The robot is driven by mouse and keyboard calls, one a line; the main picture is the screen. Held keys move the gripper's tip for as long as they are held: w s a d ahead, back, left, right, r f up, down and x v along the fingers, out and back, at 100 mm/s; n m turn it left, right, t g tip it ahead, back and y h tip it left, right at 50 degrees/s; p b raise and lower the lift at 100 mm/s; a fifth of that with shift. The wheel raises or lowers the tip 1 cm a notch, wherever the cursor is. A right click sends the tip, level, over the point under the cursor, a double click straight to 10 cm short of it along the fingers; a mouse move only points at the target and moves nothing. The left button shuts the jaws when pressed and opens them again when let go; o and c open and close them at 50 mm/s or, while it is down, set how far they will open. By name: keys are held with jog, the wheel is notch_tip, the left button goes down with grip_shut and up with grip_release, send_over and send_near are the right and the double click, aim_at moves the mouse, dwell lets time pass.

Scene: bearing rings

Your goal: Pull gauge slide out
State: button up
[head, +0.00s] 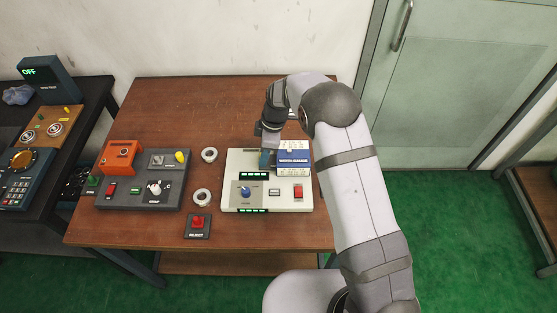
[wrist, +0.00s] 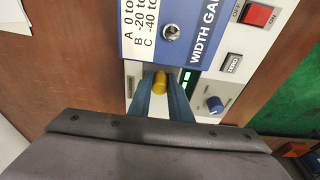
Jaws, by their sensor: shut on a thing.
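The width gauge is a blue block (head: 293,157) on a pale panel (head: 233,204) in the head view. In the wrist view its blue face (wrist: 190,15) shows part of its lettering and a round metal fitting. A yellow knob (wrist: 160,80), which looks like the slide's handle, stands beside the block's edge. My gripper (wrist: 162,92) is shut on this knob, with a blue finger on each side. In the head view my gripper (head: 268,158) is at the block's left side, and the knob is hidden there. How far the slide is out cannot be told.
The panel also carries a blue dial (head: 245,192) and a red switch (head: 298,191). Two pale rings (head: 209,155) lie to its left, near a dark control box (head: 138,190). A red reject button (head: 198,223) is at the front. Table is bare behind the rings.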

aim_at(227, 165)
jog(key=shift+s+a+f+b, duration=0.2)
jog(key=shift+a+b, duration=0.1)
jog(key=shift+a, duration=2.4)
jog(key=shift+s+a+f+b, duration=0.15)
jog(key=shift+a+b, duration=0.15)
jog(key=shift+a, duration=2.35)
jog(key=shift+w, duration=0.1)
jog(key=shift+a, duration=0.3)
jog(key=o, duration=0.7)
jog(key=shift+a, duration=0.1)
jog(key=shift+r, duration=0.1)
jog(key=shift+w+r+p, duration=0.15)
jog(key=shift+r+p, duration=0.4)
jog(key=shift+r, duration=0.6)
jog(key=shift+a+p+v, duration=0.25)
jog(key=shift+p+v, duration=0.45)
jog(key=shift+v, duration=0.5)
jog(key=shift+a+p+v, duration=0.25)
jog(key=shift+p+v, duration=0.4)
jog(key=shift+v, duration=0.6)
jog(key=shift+w+d+r, duration=0.1)
jog(key=shift+d+r, duration=0.05)
